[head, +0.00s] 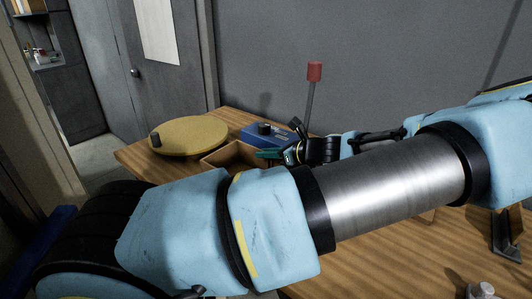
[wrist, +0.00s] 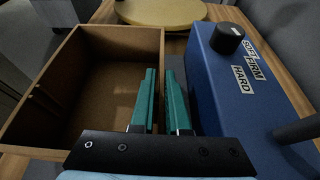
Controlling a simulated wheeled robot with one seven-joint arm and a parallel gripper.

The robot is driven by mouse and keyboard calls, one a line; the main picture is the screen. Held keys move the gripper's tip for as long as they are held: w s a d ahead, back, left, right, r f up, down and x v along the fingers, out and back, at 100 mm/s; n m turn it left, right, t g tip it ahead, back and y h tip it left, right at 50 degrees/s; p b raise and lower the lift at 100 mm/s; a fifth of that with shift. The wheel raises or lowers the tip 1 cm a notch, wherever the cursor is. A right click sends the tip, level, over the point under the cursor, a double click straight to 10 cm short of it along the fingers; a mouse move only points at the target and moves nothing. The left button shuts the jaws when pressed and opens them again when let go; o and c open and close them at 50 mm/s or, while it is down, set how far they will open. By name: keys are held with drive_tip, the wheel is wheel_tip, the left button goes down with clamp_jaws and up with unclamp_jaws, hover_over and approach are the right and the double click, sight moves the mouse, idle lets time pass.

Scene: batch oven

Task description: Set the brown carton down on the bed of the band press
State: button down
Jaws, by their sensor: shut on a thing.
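The brown carton (wrist: 60,75) is an open-topped box at the left in the wrist view. In the head view, part of the carton (head: 228,155) shows behind my arm. My gripper (wrist: 160,80) has teal fingers shut on the carton's right wall, one finger inside and one outside. The gripper (head: 272,154) also shows in the head view. The blue body of the band press (wrist: 235,75), with a black knob and a label reading soft, firm, hard, stands just right of the carton. The press bed is mostly hidden, and I cannot tell whether the carton touches it.
A round yellow disc (head: 190,135) with a dark knob lies on the wooden table (head: 375,268) beyond the carton. A lever with a red grip (head: 314,72) rises beside the blue body. A grey wall stands behind. My arm hides much of the table.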

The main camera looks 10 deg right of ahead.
drive_tip(key=shift+f, duration=0.2)
drive_tip(key=c, duration=0.8)
unclamp_jaws()
drive_tip(key=shift+c, duration=0.2)
